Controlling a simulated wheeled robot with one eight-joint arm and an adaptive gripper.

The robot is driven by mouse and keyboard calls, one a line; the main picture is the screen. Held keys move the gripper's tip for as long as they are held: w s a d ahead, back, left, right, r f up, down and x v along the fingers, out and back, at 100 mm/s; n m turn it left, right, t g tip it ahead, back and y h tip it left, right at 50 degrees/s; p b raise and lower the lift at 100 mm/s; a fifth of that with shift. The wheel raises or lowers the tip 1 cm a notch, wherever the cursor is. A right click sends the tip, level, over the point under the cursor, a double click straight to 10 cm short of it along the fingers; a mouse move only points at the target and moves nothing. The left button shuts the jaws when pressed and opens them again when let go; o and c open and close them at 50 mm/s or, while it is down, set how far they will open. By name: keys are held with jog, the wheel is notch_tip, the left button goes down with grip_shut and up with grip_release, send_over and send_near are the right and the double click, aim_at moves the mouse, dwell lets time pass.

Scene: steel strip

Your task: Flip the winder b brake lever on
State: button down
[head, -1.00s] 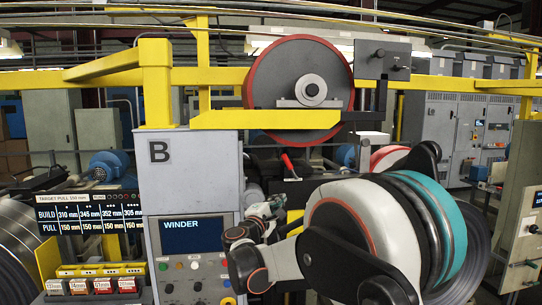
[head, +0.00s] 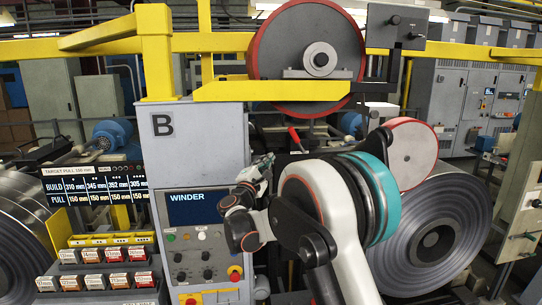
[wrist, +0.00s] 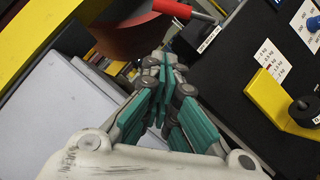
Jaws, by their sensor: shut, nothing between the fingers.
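A red-handled lever (head: 295,137) stands behind and to the right of the grey console marked B (head: 203,135), below the big red-rimmed wheel (head: 310,52). It also shows at the top of the wrist view as a red handle (wrist: 172,9) with a silver end, beside a dark panel with a small white label. My gripper (head: 268,160) is shut and empty, pointing up beside the console's right edge, below and left of the lever. In the wrist view its teal-padded fingers (wrist: 164,62) meet short of the red handle, apart from it. The lever's base is partly hidden.
The console's WINDER screen (head: 195,208) and buttons are left of my arm. A yellow beam (head: 272,91) crosses above the lever. A large steel coil (head: 435,240) is at right. In the wrist view, a yellow bracket with a black knob (wrist: 305,108) stands out right of the fingers.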

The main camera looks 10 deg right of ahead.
aim_at(296, 139)
jog(key=s+d+r+p+x, duration=0.1)
jog(key=d+p+x, duration=0.1)
jog(key=x, duration=0.9)
jog(key=shift+s, duration=0.2)
jog(key=shift+d+r, duration=0.15)
jog(key=shift+s+d+r+m+g, duration=0.1)
jog(key=shift+r+m+g, duration=0.2)
jog(key=shift+m, duration=0.2)
